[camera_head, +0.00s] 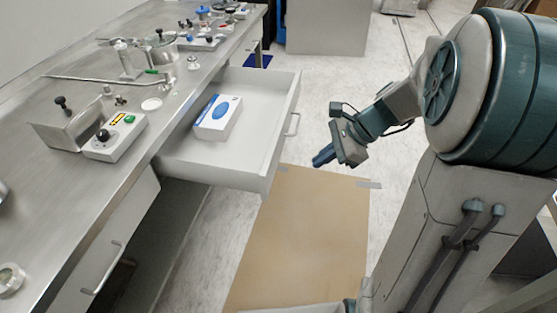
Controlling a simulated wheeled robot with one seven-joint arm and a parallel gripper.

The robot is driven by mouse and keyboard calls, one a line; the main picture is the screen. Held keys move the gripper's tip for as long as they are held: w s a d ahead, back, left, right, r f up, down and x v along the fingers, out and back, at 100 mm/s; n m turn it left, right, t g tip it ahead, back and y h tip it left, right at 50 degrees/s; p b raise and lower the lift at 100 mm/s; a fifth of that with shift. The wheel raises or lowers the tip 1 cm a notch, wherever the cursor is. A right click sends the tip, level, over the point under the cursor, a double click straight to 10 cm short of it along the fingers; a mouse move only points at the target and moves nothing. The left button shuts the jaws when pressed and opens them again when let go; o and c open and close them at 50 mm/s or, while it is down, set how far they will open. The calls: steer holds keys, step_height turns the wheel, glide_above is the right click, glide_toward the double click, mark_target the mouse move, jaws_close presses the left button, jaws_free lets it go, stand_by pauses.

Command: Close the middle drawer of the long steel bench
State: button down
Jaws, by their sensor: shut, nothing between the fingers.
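The long steel bench (95,200) runs along the left side. Its open drawer (222,178) is pulled well out to the right, over the floor. A white and blue box (218,117) lies inside it. The drawer's front carries a bar handle (292,125) on its outer face. My gripper (323,157) is shut and empty, to the right of the drawer front and apart from it. My arm reaches in from the right.
A control box with a black knob (115,137) and several metal fittings stand on the bench top. Another drawer front with a handle (103,268) is nearer, at lower left. A brown board (300,235) lies on the floor below my gripper. Pale floor is clear beyond.

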steer(key=w+d+f+m+t+y+b, duration=0.1)
steer(key=w+d+f+m+b, duration=0.1)
steer(key=w+f+m, duration=0.25)
steer(key=b, duration=0.2)
glide_toward(272, 175)
step_height(272, 175, down, 4)
steer(key=a, duration=0.3)
steer(key=shift+w+f, duration=0.15)
steer(key=shift+w, duration=0.25)
steer(key=shift+w+a, duration=0.15)
steer(key=shift+a, duration=0.25)
